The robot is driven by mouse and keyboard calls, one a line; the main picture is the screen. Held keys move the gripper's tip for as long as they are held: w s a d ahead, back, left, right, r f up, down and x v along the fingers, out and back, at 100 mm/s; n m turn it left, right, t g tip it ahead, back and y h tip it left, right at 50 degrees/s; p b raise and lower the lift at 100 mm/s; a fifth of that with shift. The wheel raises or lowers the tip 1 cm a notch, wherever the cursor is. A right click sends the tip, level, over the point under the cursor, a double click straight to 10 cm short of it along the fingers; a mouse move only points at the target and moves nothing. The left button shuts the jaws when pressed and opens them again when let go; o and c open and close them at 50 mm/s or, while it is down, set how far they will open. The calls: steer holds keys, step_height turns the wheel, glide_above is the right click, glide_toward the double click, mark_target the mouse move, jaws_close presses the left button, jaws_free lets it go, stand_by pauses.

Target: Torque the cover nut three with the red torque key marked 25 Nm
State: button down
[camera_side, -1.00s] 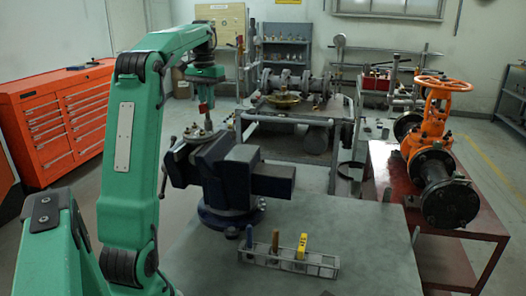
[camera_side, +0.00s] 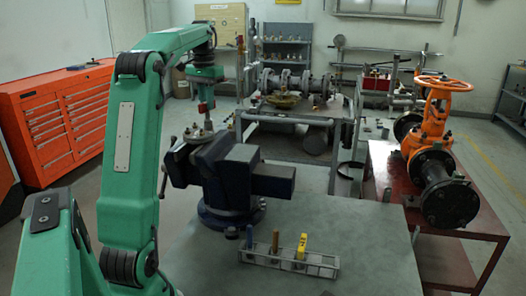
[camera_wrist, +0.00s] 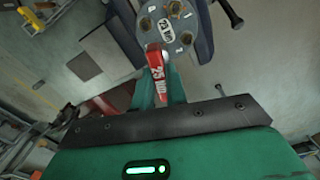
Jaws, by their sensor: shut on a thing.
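The red torque key (camera_wrist: 156,68) is between the green fingers of my gripper (camera_wrist: 157,88), with "25" readable on its side. In the side view the red key (camera_side: 202,107) hangs upright below my gripper (camera_side: 203,97), just over the round grey cover. The cover (camera_wrist: 166,26) has several nuts around a central plate and small number marks. The key's far end overlaps the cover's near edge in the wrist view and hides the nut spot there. I cannot tell whether it is seated on a nut or which number it covers. In the side view the cover (camera_side: 197,133) sits at the vise.
The blue vise (camera_side: 228,180) stands on the grey bench (camera_side: 365,225). A rack (camera_side: 318,268) at the bench front holds a blue, a brown and a yellow key. An orange-wheeled valve (camera_side: 437,125) stands on a red table at the right. The bench right of the vise is clear.

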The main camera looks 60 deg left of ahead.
steer(key=shift+n, duration=0.4)
steer(key=shift+r, duration=0.15)
steer(key=shift+r, duration=0.35)
steer(key=shift+r, duration=1.75)
steer(key=w+d+f+m, duration=0.2)
steer(key=w+d+f, duration=0.25)
steer(key=d, duration=0.45)
steer(key=w+d+f+m, duration=0.1)
steer(key=w+d+f, duration=0.3)
steer(key=d, duration=0.5)
steer(key=w+d+f+m, duration=0.2)
steer(key=w+d, duration=0.4)
steer(key=d, duration=0.4)
steer(key=d+f+m, duration=0.2)
steer(key=d+f, duration=0.2)
steer(key=d, duration=0.6)
steer(key=shift+s, duration=0.2)
